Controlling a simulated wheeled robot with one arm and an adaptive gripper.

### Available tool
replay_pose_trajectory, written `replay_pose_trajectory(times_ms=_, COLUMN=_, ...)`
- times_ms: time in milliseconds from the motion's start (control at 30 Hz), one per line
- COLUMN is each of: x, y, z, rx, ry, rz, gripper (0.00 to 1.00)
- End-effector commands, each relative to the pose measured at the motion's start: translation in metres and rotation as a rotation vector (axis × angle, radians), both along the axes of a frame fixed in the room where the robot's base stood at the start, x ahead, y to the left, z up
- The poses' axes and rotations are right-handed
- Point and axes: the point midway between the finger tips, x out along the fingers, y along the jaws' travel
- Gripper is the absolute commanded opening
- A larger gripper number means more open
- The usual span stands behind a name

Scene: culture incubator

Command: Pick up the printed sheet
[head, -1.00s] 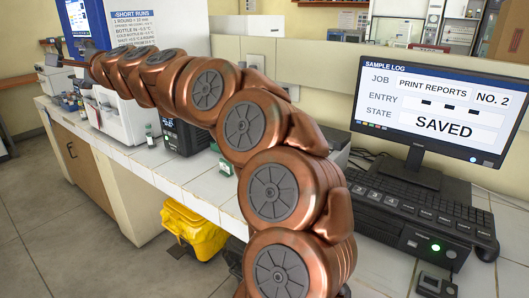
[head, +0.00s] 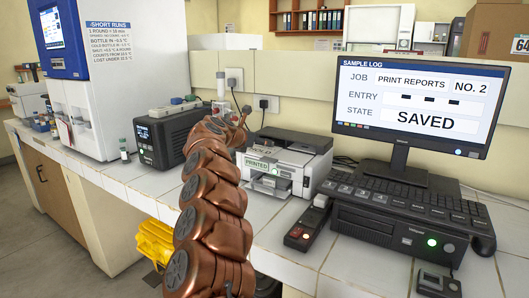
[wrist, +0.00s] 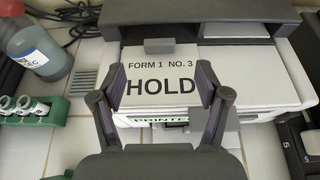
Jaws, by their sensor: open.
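The printed sheet (wrist: 160,72) reads "FORM 1 NO. 3 HOLD" and shows face-on at the printer in the wrist view. My gripper (wrist: 162,84) is open, with one finger to each side of the sheet's lettering. I cannot tell how far the fingertips are from the paper. The printer (wrist: 255,92) is white with a dark lid and a green "PRINTED" display, partly behind my gripper. In the head view the printer (head: 300,160) stands on the tiled bench, left of the monitor. My arm reaches toward its left side there, and the sheet is hard to make out.
A monitor (head: 418,100) reads "SAVED", with a keyboard (head: 400,198) below. A green rack (wrist: 35,112) with tubes and a labelled bottle (wrist: 35,50) stand left of the printer. A dark box (head: 165,135) is farther left. Bare tiles lie before the printer.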

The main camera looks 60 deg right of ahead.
Motion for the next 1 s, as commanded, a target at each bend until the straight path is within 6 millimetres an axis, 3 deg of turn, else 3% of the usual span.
replay_pose_trajectory(times_ms=567, x=0.001, y=-0.026, z=-0.007, rx=-0.003, ry=0.004, rz=0.002, gripper=0.75)
replay_pose_trajectory(times_ms=1000, x=0.000, y=-0.059, z=-0.016, rx=-0.003, ry=0.003, rz=-0.001, gripper=0.75)
